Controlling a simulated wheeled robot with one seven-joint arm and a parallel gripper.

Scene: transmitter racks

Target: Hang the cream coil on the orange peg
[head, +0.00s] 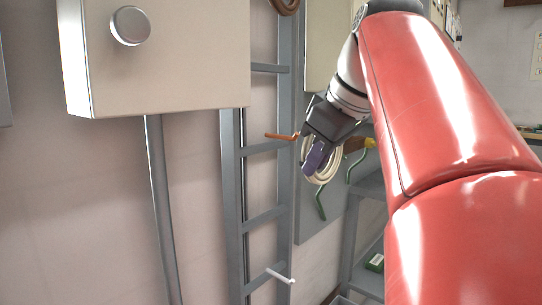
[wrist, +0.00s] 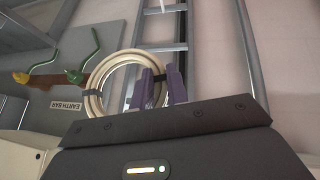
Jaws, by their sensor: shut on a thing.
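The cream coil (head: 328,176) hangs from my gripper (head: 315,158) in the head view. The purple fingers are shut on it; in the wrist view my gripper (wrist: 162,86) grips the right side of the coil's ring (wrist: 95,88). The orange peg (head: 278,137) sticks out from the grey ladder rack, with its upturned tip just left of my gripper in the head view. The tip appears close to the coil's upper left edge, but I cannot tell whether they touch. I cannot make out the orange peg in the wrist view.
A white peg (head: 281,276) is lower on the rack (head: 262,216). A brown coil (head: 286,5) hangs above. Green hooks (head: 320,203) and a brown bar lie behind the coil, near an "EARTH BAR" label (wrist: 66,106). A beige cabinet (head: 160,65) juts out at upper left.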

